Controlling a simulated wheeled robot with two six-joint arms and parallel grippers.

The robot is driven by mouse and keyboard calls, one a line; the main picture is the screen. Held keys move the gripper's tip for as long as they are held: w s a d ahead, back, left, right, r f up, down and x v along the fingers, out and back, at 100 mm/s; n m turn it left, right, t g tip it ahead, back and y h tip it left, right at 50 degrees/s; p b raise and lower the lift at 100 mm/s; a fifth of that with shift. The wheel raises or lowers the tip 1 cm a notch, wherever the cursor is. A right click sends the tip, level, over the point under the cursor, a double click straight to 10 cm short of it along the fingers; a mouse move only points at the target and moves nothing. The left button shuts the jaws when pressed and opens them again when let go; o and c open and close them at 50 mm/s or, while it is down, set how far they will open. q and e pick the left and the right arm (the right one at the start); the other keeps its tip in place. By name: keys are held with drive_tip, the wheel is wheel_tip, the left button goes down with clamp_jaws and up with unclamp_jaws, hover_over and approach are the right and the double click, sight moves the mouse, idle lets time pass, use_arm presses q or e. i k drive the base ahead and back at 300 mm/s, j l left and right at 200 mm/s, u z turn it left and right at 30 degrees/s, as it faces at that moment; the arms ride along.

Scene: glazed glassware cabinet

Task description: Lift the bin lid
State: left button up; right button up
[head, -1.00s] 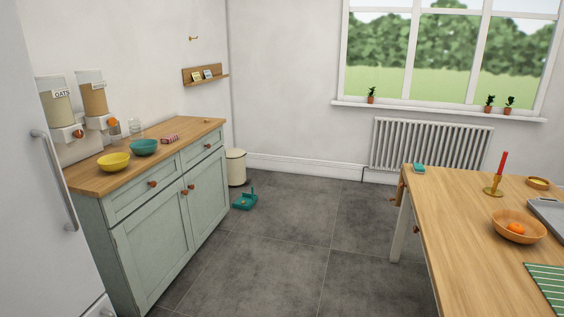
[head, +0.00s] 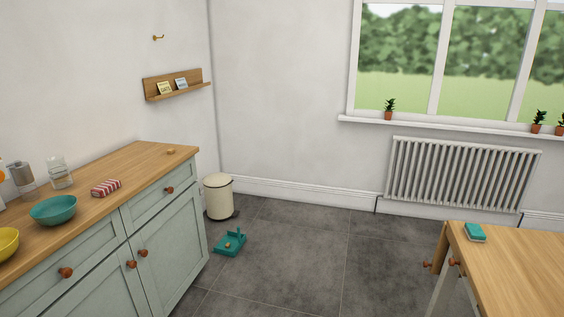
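The cream bin (head: 219,200) stands upright on the floor by the back wall, just past the far end of the green cabinet. Its lid (head: 217,180) is down on top, with a dark line below it. A dark base or pedal shows at the foot of the bin. Neither of my grippers shows in the head view.
A teal dustpan-like item (head: 231,244) lies on the floor in front of the bin. The green cabinet (head: 170,235) stands on the left, the wooden table (head: 520,265) at the lower right. The grey tiled floor (head: 290,265) between them is mostly clear.

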sight(216, 180)
drive_tip(key=i, duration=2.05)
